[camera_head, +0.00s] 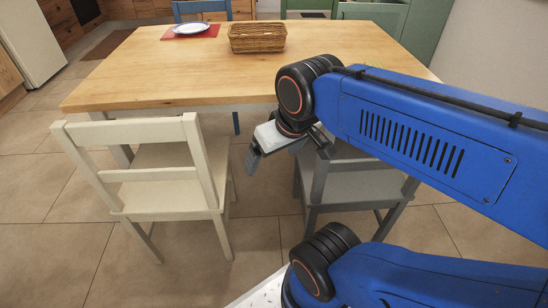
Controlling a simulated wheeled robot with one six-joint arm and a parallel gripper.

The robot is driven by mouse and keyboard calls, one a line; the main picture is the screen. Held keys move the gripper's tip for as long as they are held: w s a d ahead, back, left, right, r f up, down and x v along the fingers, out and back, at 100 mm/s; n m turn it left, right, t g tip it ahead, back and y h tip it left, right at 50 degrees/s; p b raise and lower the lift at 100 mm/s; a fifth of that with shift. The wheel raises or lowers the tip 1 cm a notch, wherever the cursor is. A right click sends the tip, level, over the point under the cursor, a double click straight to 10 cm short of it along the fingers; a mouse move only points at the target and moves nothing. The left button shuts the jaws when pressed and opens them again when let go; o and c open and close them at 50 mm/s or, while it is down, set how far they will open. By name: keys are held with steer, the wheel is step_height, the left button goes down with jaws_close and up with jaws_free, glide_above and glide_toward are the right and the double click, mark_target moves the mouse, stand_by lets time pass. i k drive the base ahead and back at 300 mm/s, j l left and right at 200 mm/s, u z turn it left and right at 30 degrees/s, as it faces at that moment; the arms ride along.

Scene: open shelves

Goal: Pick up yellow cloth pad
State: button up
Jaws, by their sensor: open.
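My gripper (268,147) hangs in front of the table's near edge, above the gap between two chairs. It is open, and I see nothing held in it. The wooden table (165,70) stands beyond it.
The table's left front is clear.

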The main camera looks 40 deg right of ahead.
mark_target(378, 64)
steer(key=z, duration=1.5)
